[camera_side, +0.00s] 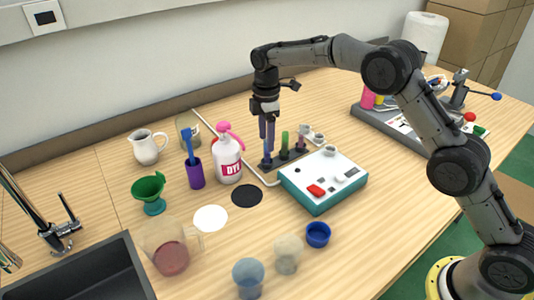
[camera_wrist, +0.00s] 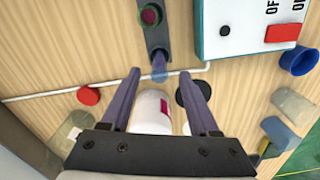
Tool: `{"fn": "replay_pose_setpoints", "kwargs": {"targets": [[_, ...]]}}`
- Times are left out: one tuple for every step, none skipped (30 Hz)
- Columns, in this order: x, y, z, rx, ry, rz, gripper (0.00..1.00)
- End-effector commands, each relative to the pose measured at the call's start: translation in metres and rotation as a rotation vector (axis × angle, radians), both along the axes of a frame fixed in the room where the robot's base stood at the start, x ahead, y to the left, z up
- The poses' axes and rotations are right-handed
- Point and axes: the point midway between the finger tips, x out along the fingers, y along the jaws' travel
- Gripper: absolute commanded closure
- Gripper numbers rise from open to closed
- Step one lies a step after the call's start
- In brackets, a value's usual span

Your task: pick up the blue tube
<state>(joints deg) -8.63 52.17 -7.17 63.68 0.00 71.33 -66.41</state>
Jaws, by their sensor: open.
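The blue tube (camera_wrist: 159,70) stands at the near end of a dark rack (camera_wrist: 154,38) in the wrist view, looking translucent. My gripper (camera_wrist: 164,79) is open, with one finger on each side of the tube's line and nothing held. In the side view my gripper (camera_side: 267,146) points down over the left end of the rack (camera_side: 285,158). There its fingers hide most or all of the blue tube. A green tube (camera_side: 285,140) and a dark pink tube (camera_side: 301,141) stand farther right in the rack. Whether the fingers touch the blue tube cannot be told.
A white pump bottle (camera_side: 228,160) stands close left of the rack. A teal-and-white device (camera_side: 323,182) is in front of it. A purple cup (camera_side: 195,174), black disc (camera_side: 247,195) and blue cup (camera_side: 318,234) are nearby.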

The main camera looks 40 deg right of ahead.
Motion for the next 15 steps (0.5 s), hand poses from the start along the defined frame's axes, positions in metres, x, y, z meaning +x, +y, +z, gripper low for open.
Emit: {"fn": "replay_pose_setpoints", "kwargs": {"targets": [[0.0, 0.0, -0.003, -0.001, 0.001, 0.0, 0.39], [0.0, 0.0, -0.004, 0.0, 0.002, 0.0, 0.39], [-0.001, 0.0, -0.007, 0.0, 0.002, 0.0, 0.39], [0.0, -0.001, -0.01, 0.0, 0.002, 0.0, 0.39], [0.0, -0.001, -0.013, 0.0, 0.002, 0.0, 0.39], [-0.001, -0.001, -0.019, 0.0, 0.003, 0.0, 0.39], [-0.001, -0.002, -0.024, -0.001, 0.004, 0.0, 0.39], [0.0, -0.002, -0.029, -0.001, 0.004, 0.0, 0.39], [0.0, -0.003, -0.035, 0.0, 0.003, 0.0, 0.39], [0.0, -0.003, -0.039, 0.0, 0.002, 0.0, 0.39], [0.0, -0.002, -0.042, 0.0, 0.003, 0.0, 0.39], [0.0, -0.002, -0.046, 0.0, 0.002, 0.0, 0.39], [0.0, -0.002, -0.049, 0.0, 0.001, 0.0, 0.39], [0.0, -0.002, -0.051, 0.0, 0.001, 0.0, 0.39], [0.0, -0.002, -0.053, 0.0, 0.001, 0.0, 0.39]]}}
